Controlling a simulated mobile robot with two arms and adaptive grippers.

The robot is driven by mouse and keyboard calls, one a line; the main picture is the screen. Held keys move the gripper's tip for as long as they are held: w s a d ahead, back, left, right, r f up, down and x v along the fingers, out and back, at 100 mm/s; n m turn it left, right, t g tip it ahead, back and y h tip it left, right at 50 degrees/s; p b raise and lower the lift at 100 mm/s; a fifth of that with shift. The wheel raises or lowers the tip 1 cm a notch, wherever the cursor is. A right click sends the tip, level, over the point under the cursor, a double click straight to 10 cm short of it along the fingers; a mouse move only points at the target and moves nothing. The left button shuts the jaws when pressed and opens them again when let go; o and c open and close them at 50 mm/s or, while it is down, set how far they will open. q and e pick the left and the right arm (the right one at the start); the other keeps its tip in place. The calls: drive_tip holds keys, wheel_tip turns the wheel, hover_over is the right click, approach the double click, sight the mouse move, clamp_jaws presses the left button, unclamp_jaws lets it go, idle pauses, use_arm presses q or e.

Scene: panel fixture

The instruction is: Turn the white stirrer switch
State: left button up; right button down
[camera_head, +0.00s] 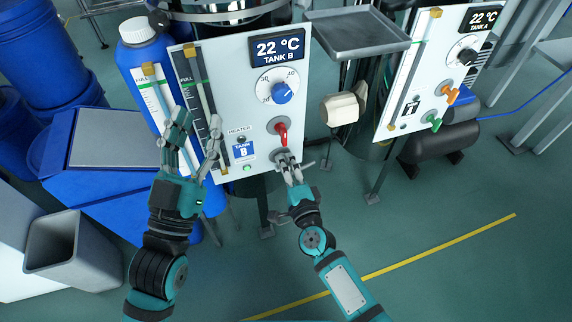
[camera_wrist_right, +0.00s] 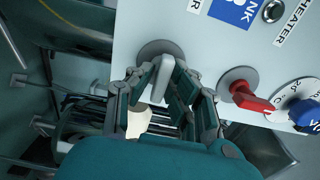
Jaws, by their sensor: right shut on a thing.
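The white stirrer switch (camera_wrist_right: 165,70) is a pale lever on a round grey base, low on the Tank B panel (camera_head: 235,90). My right gripper (camera_wrist_right: 160,88) is shut on the lever, its fingers on both sides in the right wrist view. In the head view, my right gripper (camera_head: 288,160) covers most of the switch at the panel's lower right. My left gripper (camera_head: 196,138) is open and empty, in front of the panel's left edge, with its fingers spread.
A red-handled valve (camera_head: 282,132) sits just above the switch, and a blue-centred dial (camera_head: 280,90) above that. A blue bottle (camera_head: 145,65) stands left of the panel. A cream-coloured handle-like part (camera_head: 342,108) is to its right. The Tank A panel (camera_head: 420,75) is further right.

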drive_tip(key=c, duration=1.4)
unclamp_jaws()
drive_tip(key=shift+o, duration=0.2)
drive_tip(key=v, duration=1.2)
drive_tip(key=shift+r, duration=0.1)
